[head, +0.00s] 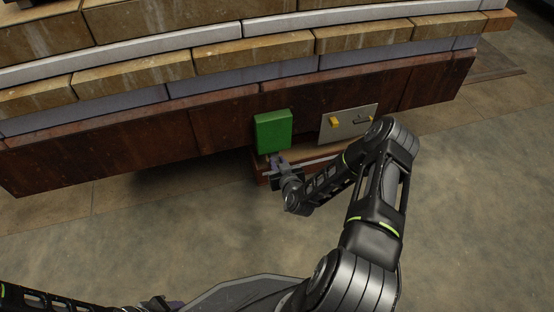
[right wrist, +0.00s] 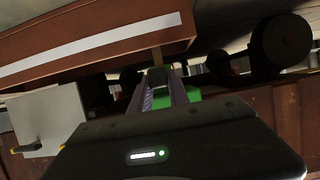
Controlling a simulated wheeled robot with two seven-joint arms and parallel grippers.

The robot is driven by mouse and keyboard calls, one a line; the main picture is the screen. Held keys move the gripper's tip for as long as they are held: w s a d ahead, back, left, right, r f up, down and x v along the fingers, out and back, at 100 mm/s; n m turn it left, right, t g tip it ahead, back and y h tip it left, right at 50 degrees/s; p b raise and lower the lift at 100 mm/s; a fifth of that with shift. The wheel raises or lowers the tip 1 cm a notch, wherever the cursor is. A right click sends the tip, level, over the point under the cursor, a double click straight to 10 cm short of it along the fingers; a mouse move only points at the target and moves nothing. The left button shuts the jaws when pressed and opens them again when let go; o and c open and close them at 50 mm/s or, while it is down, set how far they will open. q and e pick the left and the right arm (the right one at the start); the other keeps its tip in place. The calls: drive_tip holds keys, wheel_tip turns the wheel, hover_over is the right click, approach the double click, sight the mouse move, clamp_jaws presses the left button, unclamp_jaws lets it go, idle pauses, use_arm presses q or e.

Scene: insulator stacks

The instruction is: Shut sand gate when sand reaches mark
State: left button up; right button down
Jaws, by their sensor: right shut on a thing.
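My right gripper (head: 277,163) is just below the green box (head: 273,131), at the left end of a low reddish-brown trough (head: 262,181). In the right wrist view its fingers (right wrist: 160,82) are shut on a small dark handle (right wrist: 157,76), with a tan stem (right wrist: 157,58) rising towards the trough (right wrist: 90,50). A white band (right wrist: 95,48) runs along the trough's side. I cannot make out any sand or its level. I cannot tell how far the gate is open. My left gripper is not in view.
A long rusty beam (head: 215,120) carries stacked tan blocks behind. Round dark parts (right wrist: 282,42) show in the right wrist view. The floor (head: 160,225) in front is clear.

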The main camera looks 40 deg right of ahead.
drive_tip(key=shift+s, duration=0.1)
drive_tip(key=c, duration=1.2)
unclamp_jaws()
drive_tip(key=shift+c, duration=0.2)
drive_tip(key=shift+s+r, duration=0.1)
drive_tip(key=shift+s+a+r, duration=0.15)
drive_tip(key=shift+s, duration=0.05)
drive_tip(key=p+v, duration=0.3)
drive_tip(key=v, duration=0.4)
